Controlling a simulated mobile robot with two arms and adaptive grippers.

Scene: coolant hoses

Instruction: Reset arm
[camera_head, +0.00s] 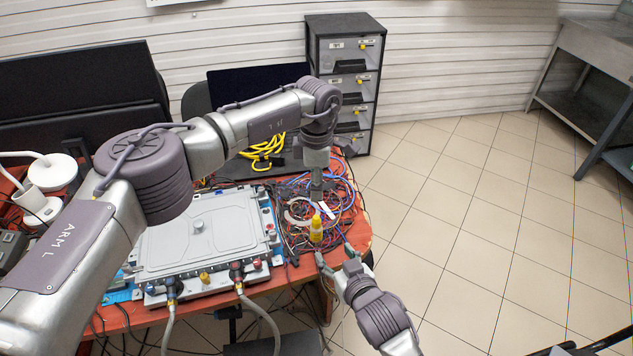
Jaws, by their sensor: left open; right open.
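My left arm reaches across the table from the left, and its gripper (316,194) points down over a tangle of cables at the table's right end. The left gripper is open; no object shows between its fingers, though they are small here. My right gripper (334,254) is lower, at the table's right front edge, open with its fingers spread toward the cables. A grey flat-topped unit (165,243) lies on the table. Two grey hoses (262,312) meet connectors on its front side and hang down. A yellow bottle (316,232) stands upright among the cables between the two grippers.
The orange table (357,222) is crowded. A coiled yellow cable (262,151) and a dark laptop (250,84) lie behind my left arm. A drawer cabinet (343,60) stands at the back. A metal bench (592,50) is at far right. The tiled floor between is clear.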

